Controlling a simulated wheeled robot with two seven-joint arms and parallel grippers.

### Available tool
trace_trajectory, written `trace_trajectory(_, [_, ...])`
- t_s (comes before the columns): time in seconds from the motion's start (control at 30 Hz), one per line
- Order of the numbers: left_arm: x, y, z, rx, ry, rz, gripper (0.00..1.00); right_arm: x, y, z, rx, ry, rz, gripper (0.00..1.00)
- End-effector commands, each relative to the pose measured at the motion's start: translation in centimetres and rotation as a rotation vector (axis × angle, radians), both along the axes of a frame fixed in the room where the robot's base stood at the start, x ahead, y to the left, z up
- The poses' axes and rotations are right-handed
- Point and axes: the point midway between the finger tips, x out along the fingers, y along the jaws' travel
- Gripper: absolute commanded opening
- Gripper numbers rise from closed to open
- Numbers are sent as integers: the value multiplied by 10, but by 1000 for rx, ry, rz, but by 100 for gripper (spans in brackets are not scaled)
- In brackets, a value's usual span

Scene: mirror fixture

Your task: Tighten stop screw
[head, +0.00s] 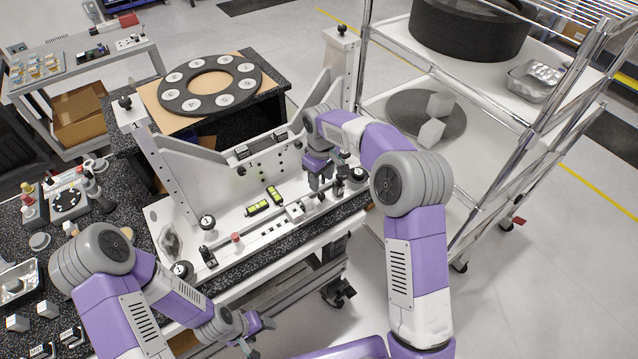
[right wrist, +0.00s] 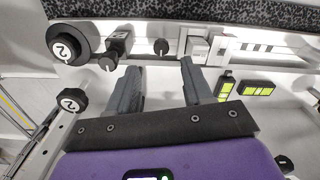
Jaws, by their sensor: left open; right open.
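The white fixture (head: 235,190) has a front rail with small blocks and knobs. I cannot tell for sure which part is the stop screw. A black block with a grey slotted screw head (right wrist: 107,63) and a small dark knob (right wrist: 161,47) stand by the rail in the right wrist view. My right gripper (head: 318,180) is over the rail's right part, fingers down. In the right wrist view its open, empty fingers (right wrist: 158,68) point towards the small knob, which shows between and beyond the tips. My left gripper (head: 258,330) is open and empty, low in front of the bench.
Round knobs marked 2 (right wrist: 68,43) stand beside the black block. Yellow-green vials (head: 257,207) lie on the fixture base. A holed black ring (head: 210,84) lies behind. A wire shelf cart (head: 480,190) stands right.

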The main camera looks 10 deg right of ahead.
Motion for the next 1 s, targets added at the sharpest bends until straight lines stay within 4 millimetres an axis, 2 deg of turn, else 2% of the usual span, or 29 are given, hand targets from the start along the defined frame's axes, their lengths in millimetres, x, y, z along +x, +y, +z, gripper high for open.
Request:
trace_trajectory(0.1, [0,0,-1,0,1,0,64,-1,0,-22,-1,5,1,50])
trace_trajectory(0.3, [0,0,-2,0,0,0,64,-1,0,-50,0,4,-1,50])
trace_trajectory(0.47, [0,0,-3,0,0,0,64,-1,0,-59,1,2,-1,50])
trace_trajectory(0.7, [0,0,-2,0,0,0,64,-1,0,-60,0,1,-1,50])
trace_trajectory(0.77, [0,0,-2,0,0,0,64,-1,0,-60,0,1,-1,44])
trace_trajectory(1.0, [0,0,-2,0,0,0,64,-1,0,-60,0,1,-1,8])
